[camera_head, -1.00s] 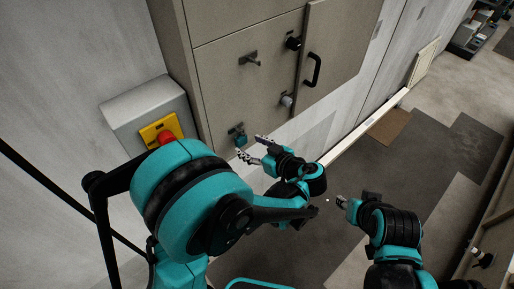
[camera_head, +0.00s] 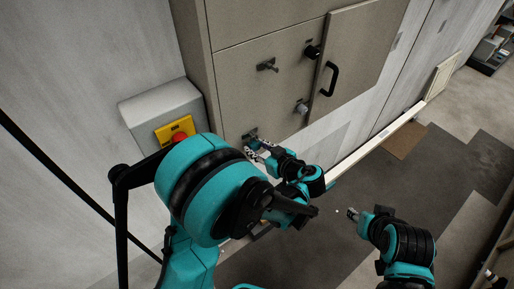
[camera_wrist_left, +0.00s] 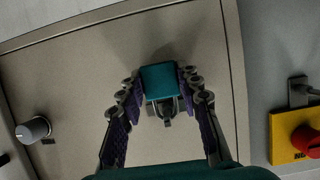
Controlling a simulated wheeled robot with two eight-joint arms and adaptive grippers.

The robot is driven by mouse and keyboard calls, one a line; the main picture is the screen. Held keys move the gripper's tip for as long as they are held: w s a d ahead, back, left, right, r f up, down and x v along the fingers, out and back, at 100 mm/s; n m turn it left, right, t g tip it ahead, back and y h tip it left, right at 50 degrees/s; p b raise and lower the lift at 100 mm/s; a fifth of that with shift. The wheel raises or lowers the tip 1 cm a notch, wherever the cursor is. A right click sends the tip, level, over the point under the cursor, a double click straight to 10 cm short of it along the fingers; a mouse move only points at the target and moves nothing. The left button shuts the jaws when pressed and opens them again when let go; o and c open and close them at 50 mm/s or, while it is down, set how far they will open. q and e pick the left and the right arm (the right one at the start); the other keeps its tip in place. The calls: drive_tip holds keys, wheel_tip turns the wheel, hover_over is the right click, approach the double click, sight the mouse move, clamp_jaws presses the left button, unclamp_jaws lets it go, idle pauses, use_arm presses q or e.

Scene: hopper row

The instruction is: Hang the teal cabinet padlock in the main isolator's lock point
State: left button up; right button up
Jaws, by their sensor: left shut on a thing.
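The teal padlock (camera_wrist_left: 160,82) shows in the left wrist view, in front of the beige cabinet door. My left gripper (camera_wrist_left: 160,88) is shut on its body, a finger on each side. Its shackle is at a small dark lock point (camera_wrist_left: 168,122) on the door; I cannot tell whether it is through it. In the head view my left gripper (camera_head: 257,149) is at the cabinet's lower bracket (camera_head: 250,134) and mostly hides the padlock. The isolator (camera_head: 176,132), a yellow plate with a red knob on a grey box, is to the left. My right gripper (camera_head: 352,214) is away over the floor.
The cabinet (camera_head: 243,90) carries an upper latch (camera_head: 267,65), a grey knob (camera_head: 302,107) and a black door handle (camera_head: 330,78). The isolator's grey box (camera_head: 150,108) juts from the wall beside it.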

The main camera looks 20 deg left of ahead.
use_arm(q)
clamp_jaws()
drive_tip(key=shift+r+p, duration=0.3)
drive_tip(key=shift+r, duration=0.35)
drive_tip(key=shift+s+d, duration=0.1)
drive_tip(key=shift+s+d+b, duration=0.35)
drive_tip(key=shift+s+d, duration=0.45)
drive_tip(key=shift+d, duration=0.2)
drive_tip(key=shift+d, duration=0.1)
drive_tip(key=shift+s+d, duration=0.7)
drive_tip(key=shift+d, duration=0.1)
